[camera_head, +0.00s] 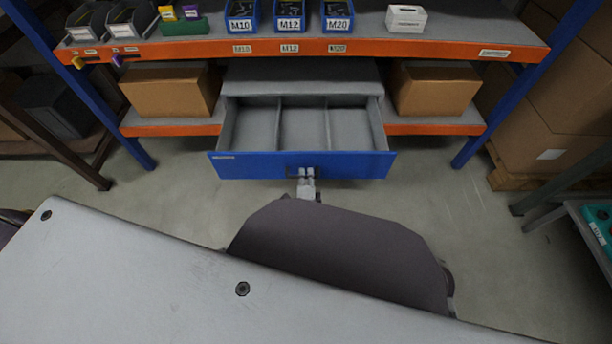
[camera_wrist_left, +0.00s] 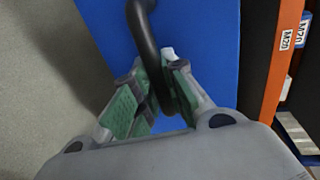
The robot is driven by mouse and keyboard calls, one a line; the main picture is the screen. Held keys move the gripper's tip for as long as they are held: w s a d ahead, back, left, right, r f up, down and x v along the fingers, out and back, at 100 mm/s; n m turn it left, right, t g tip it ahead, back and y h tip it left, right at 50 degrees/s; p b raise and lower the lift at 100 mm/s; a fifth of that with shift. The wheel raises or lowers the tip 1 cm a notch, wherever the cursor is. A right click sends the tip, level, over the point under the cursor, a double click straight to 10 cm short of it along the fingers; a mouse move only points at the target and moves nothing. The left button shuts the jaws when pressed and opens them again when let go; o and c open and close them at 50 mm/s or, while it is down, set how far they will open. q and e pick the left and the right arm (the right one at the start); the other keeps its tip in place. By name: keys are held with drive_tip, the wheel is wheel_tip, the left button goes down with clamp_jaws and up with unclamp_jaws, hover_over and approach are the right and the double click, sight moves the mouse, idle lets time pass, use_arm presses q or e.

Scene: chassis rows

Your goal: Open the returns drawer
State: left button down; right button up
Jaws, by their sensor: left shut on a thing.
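The returns drawer (camera_head: 240,166) has a blue front and is pulled out of its grey cabinet (camera_head: 300,72) under the orange-edged shelf. Its inside shows empty grey compartments split by dividers. My left gripper (camera_head: 306,176) is at the middle of the drawer front. In the left wrist view my left gripper (camera_wrist_left: 155,95) has its green-padded fingers around the black handle (camera_wrist_left: 145,35), shut on it, in front of the blue drawer front (camera_wrist_left: 205,45). In the head view my own arm hides the floor below the drawer. My right gripper is not in view.
Cardboard boxes stand left (camera_head: 172,90) and right (camera_head: 434,88) of the drawer on the lower shelf. Blue bins labelled M10 (camera_head: 241,24), M12 and M20 stand on the upper shelf (camera_head: 380,46). Blue posts flank the rack. Grey floor (camera_head: 185,205) is clear in front.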

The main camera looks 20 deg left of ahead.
use_arm(q)
drive_tip(key=c, duration=1.5)
unclamp_jaws()
drive_tip(key=shift+o, duration=0.2)
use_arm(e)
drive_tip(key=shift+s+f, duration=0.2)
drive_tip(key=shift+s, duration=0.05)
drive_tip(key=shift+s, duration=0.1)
use_arm(q)
drive_tip(key=shift+r, duration=0.1)
